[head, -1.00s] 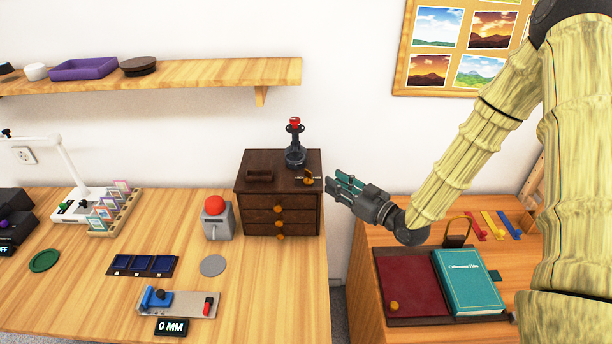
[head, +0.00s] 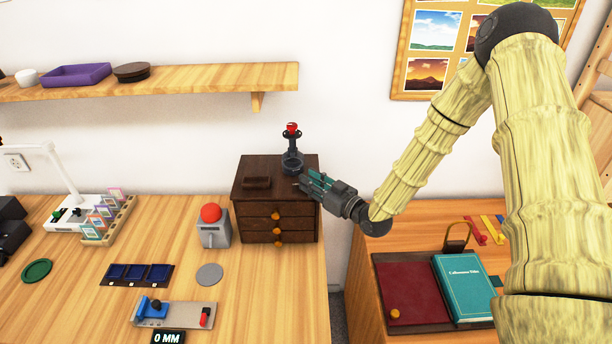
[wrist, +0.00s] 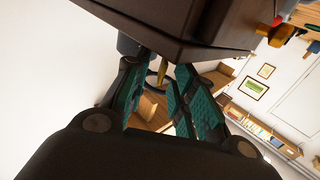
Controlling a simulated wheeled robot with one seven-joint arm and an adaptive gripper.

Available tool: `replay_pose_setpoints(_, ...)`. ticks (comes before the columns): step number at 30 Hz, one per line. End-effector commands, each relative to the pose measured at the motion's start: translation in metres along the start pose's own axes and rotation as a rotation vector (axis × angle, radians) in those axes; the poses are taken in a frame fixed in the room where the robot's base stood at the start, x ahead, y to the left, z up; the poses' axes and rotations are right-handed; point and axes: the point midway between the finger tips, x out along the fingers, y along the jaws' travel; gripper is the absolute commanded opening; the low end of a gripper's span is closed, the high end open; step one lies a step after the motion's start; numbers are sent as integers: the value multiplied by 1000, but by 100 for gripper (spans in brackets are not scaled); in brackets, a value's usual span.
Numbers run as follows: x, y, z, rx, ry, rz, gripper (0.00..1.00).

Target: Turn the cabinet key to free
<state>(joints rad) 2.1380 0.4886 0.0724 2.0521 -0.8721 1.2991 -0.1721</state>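The dark brown cabinet (head: 250,200) stands at the right end of the long table. Its drawers have orange knobs. In the head view my gripper (head: 304,179) is over the right side of the cabinet top and hides the key there. In the wrist view the cabinet (wrist: 190,28) is at the top. A small brass-coloured piece, seemingly the key (wrist: 162,71), shows between my teal-padded fingers (wrist: 160,76). The fingers are apart, with a gap around it. I cannot tell whether either finger touches it. The key's turn position and its labels are hidden.
A dark stand with a red top (head: 292,150) rises from the cabinet top just behind my fingers. A dark brown block (head: 257,183) lies on the cabinet's left part. A grey box with a red button (head: 212,226) stands left of the cabinet. A wall shelf (head: 200,77) is above.

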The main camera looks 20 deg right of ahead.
Motion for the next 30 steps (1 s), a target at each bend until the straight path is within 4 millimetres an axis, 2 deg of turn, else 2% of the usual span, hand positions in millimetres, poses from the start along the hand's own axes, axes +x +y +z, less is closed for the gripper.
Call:
replay_pose_setpoints(6,18,0,0,0,-1,-1,26)
replay_pose_setpoints(17,22,0,0,0,0,-1,26)
replay_pose_setpoints(21,22,0,0,0,0,-1,0)
replay_pose_setpoints(30,22,0,1,0,0,5,0)
